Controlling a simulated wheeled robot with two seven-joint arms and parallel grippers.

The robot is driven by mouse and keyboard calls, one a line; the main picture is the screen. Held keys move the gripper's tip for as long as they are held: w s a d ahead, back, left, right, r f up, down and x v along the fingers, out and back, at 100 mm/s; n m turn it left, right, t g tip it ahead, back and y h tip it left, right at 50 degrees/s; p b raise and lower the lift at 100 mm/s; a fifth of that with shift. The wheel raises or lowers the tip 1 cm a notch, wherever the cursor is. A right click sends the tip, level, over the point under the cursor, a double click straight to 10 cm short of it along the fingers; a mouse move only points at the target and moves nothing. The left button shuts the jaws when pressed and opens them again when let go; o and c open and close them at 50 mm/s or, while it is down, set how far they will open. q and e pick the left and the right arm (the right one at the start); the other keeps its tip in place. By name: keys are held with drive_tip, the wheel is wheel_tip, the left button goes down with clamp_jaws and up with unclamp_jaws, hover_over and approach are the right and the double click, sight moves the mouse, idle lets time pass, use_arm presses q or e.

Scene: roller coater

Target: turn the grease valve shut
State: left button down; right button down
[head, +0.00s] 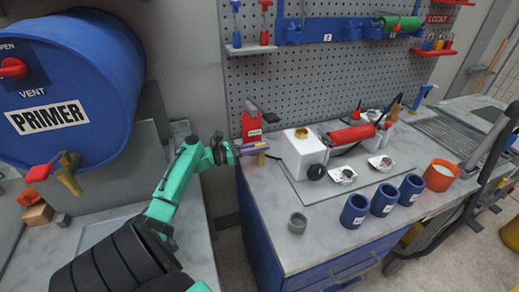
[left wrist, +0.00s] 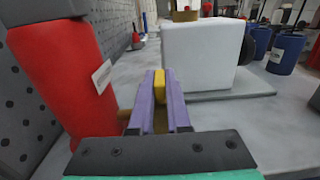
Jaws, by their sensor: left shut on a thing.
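A red labelled body (head: 252,127) stands at the left end of the bench, with a dark top. It fills the left side of the left wrist view (left wrist: 60,80). A small yellow piece, which looks like the grease valve's handle (left wrist: 159,84), shows between my purple left fingers (left wrist: 160,88) beside the red body. In the head view my left gripper (head: 262,147) reaches in from the left, low in front of the red body, shut on the yellow handle. The fingers hide most of the valve, so its turn angle cannot be told. My right gripper is not in view.
A white box (head: 302,150) stands just right of the gripper, with a red roller (head: 352,134) beyond. A blue drum (head: 70,85) is at left.

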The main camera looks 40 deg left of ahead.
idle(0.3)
use_arm(q)
drive_tip(key=c, duration=0.9)
unclamp_jaws()
drive_tip(key=shift+d, duration=0.1)
drive_tip(key=shift+w+f, duration=0.1)
drive_tip(key=shift+w, duration=0.1)
